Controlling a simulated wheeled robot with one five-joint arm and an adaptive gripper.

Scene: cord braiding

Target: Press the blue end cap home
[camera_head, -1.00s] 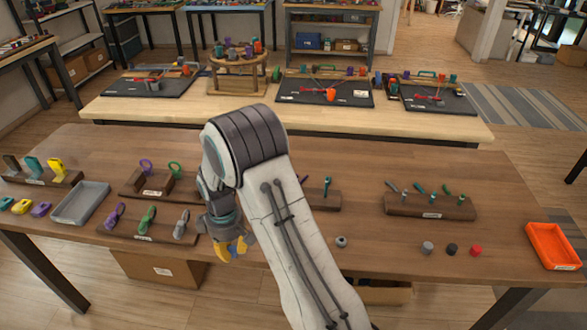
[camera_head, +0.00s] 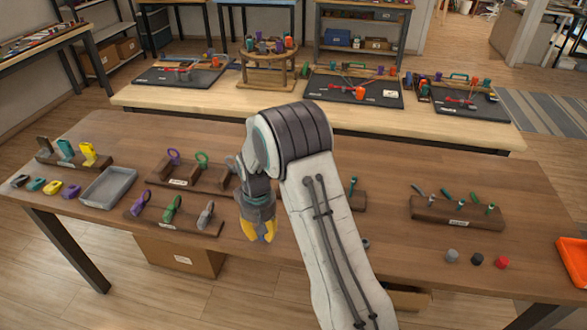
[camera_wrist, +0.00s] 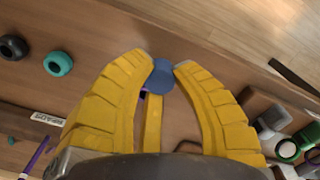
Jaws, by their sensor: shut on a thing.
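The blue end cap (camera_wrist: 162,76) shows in the wrist view as a round disc between my fingertips. My gripper (camera_wrist: 160,72) is shut on it with its yellow fingers. A small purple bit shows beside one finger, just below the cap; what it belongs to is unclear. In the head view my gripper (camera_head: 258,238) points down over the near part of the brown table (camera_head: 400,270), right of the rack with the purple, green and grey pieces. The cap cannot be made out there. My arm hides part of the table behind it.
A dark ring (camera_wrist: 13,47) and a teal ring (camera_wrist: 58,63) lie on the table in the wrist view. A wooden rack (camera_head: 170,224) holds purple, green and grey pieces. Grey, black and red caps (camera_head: 501,262) stand right. A grey tray (camera_head: 108,187) is left, an orange tray far right.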

